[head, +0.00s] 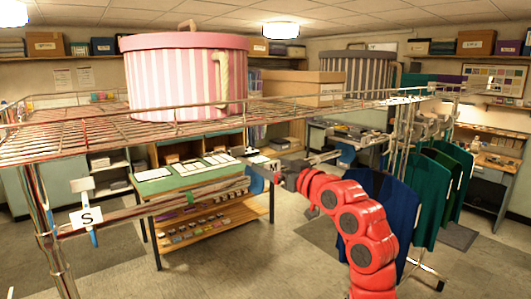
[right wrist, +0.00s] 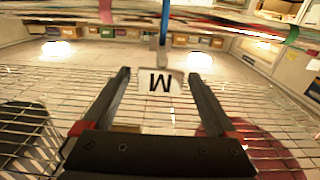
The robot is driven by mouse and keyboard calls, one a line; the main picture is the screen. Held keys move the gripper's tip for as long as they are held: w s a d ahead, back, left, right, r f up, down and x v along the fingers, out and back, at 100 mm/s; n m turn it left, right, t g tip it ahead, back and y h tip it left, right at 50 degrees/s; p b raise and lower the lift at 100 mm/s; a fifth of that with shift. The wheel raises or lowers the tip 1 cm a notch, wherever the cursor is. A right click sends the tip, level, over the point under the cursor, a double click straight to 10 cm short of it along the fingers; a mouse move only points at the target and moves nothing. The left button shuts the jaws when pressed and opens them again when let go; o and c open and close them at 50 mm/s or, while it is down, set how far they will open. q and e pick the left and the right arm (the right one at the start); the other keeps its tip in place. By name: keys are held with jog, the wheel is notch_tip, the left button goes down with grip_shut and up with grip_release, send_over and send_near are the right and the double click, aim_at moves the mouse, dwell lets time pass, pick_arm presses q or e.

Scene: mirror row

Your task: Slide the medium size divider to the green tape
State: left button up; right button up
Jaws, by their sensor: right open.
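The medium divider, a white card marked M (right wrist: 160,82) on a blue stem, shows upside down in the right wrist view. It lies between the fingertips of my open right gripper (right wrist: 158,74); contact cannot be told. In the head view my right gripper (head: 262,172) is at the right part of the rail, beside a blue piece (head: 256,183) that seems to be this divider, its card hidden. Green tape (head: 190,198) is on the rail, left of my gripper. The small divider, marked S (head: 87,217), hangs at the rail's left end. My left gripper is out of view.
A wire shelf (head: 60,145) runs above the rail, carrying a pink striped hatbox (head: 185,80), a cardboard box (head: 300,88) and a grey striped hatbox (head: 355,72). Blue and green garments (head: 395,215) hang at the right. A table (head: 160,185) stands behind the rail.

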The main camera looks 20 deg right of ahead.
jog(key=shift+p+x, duration=0.4)
jog(key=shift+x, duration=0.8)
jog(key=shift+w+a, duration=0.15)
jog(key=shift+w, duration=0.25)
jog(key=shift+f, duration=0.1)
grip_shut()
